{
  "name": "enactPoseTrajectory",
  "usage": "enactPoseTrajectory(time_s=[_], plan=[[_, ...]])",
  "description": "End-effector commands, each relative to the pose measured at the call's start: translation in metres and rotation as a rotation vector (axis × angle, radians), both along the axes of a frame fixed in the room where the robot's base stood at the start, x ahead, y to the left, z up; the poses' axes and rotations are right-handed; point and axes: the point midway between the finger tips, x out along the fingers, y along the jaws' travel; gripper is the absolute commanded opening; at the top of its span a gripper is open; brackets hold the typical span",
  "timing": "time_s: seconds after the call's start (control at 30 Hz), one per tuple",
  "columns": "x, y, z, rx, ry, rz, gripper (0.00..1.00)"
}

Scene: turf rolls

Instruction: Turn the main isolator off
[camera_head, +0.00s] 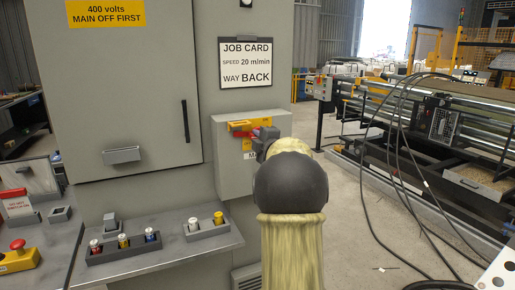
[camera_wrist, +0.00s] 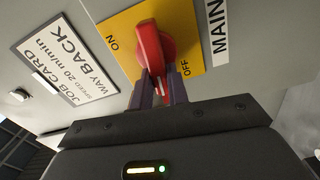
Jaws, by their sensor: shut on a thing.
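The main isolator is a red rotary handle (camera_wrist: 152,45) on a yellow plate (camera_wrist: 122,25) marked ON and OFF. In the wrist view my gripper (camera_wrist: 162,92) is shut on the near end of the red handle. ON is printed to the left of the handle, and OFF is to the right, close beside the held end. I cannot tell which mark the handle is set to. In the head view the yellow plate (camera_head: 240,125) sits on a grey box (camera_head: 231,176), and my arm hides much of the handle.
A job card (camera_head: 246,63) hangs above the box. A grey cabinet (camera_head: 130,85) with a black handle stands to the left.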

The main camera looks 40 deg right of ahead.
Motion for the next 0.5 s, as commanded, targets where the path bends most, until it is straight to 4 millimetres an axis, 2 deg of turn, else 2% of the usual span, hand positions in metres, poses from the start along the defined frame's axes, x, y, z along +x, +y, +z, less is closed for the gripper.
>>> enactPoseTrajectory(time_s=[0.03,0.5], plan=[[0.0007,0.0013,-0.0058,-0.028,0.008,0.002,0.00],[0.0007,0.0011,-0.0047,-0.145,0.039,0.002,0.00]])
